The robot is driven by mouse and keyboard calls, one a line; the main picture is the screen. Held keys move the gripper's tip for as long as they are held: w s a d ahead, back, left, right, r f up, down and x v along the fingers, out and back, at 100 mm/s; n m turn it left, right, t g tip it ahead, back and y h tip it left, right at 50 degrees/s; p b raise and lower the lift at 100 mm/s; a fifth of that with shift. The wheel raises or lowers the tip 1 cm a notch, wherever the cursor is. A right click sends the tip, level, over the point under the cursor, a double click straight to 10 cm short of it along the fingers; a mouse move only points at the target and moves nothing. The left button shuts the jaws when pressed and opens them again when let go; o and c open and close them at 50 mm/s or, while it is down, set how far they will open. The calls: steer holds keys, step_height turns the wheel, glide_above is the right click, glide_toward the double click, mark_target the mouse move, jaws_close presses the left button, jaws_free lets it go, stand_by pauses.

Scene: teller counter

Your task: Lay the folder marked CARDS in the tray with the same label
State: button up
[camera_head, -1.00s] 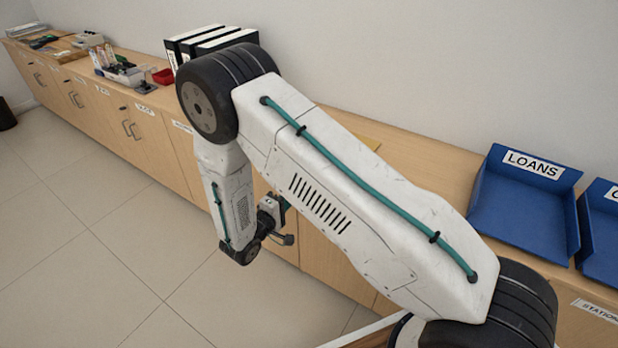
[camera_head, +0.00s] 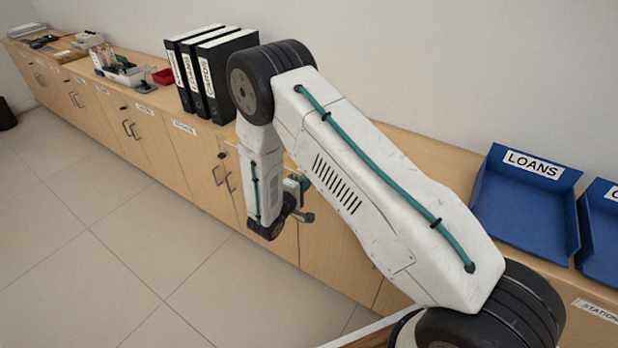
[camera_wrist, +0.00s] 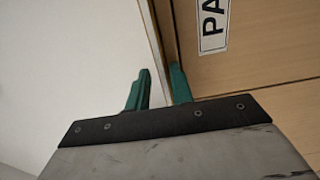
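Three black binders stand upright on the counter in the head view. The right one, the CARDS folder (camera_head: 227,72), has a white label on its spine and is partly behind my arm. A blue tray (camera_head: 603,240) at the right edge is cut off; its label shows only a first letter like C. My gripper (camera_head: 304,184) hangs low in front of the cabinet fronts, below and right of the binders, mostly hidden by my wrist. In the wrist view its green fingers (camera_wrist: 160,90) are apart with nothing seen between them.
The blue LOANS tray (camera_head: 527,207) is empty, left of the cut-off tray. The LOANS binder (camera_head: 192,75) is left of CARDS. A small red tray (camera_head: 163,76) and desk items stand farther left. The wrist view shows a wooden front with a label (camera_wrist: 214,25) reading "PA".

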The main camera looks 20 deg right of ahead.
steer(key=shift+d, duration=0.1)
steer(key=shift+c, duration=0.4)
jaws_close()
step_height(320, 180, up, 3)
steer(key=shift+f, duration=0.2)
steer(key=s+a+r, duration=0.5)
steer(key=s+a, duration=0.3)
steer(key=a, duration=0.3)
steer(key=shift+a, duration=0.2)
